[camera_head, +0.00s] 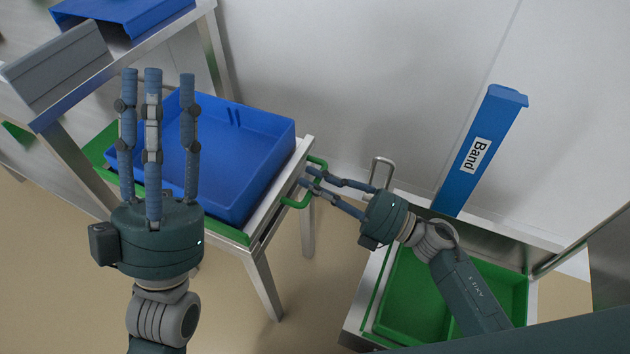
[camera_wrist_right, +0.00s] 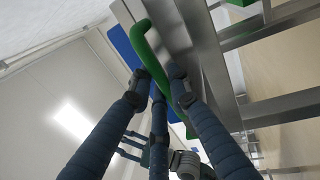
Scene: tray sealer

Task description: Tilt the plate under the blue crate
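The blue crate (camera_head: 255,150) sits on a green-edged plate (camera_head: 232,233) on a metal stand, and looks level. A green handle (camera_head: 318,162) sticks out at the plate's right side; it also shows in the right wrist view (camera_wrist_right: 150,52). My right gripper (camera_head: 304,176) is at this handle with its fingers spread and straight, and the handle bar runs between them. Whether they touch it I cannot tell. My left gripper (camera_head: 157,75) is open and empty, fingers pointing away, in front of the crate's left part, which it partly hides.
A metal table with a blue crate (camera_head: 120,14) and a grey box (camera_head: 57,65) stands at the upper left. A green crate (camera_head: 415,290) lies in a metal frame at the lower right. A blue "Band" post (camera_head: 497,120) stands by the white wall.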

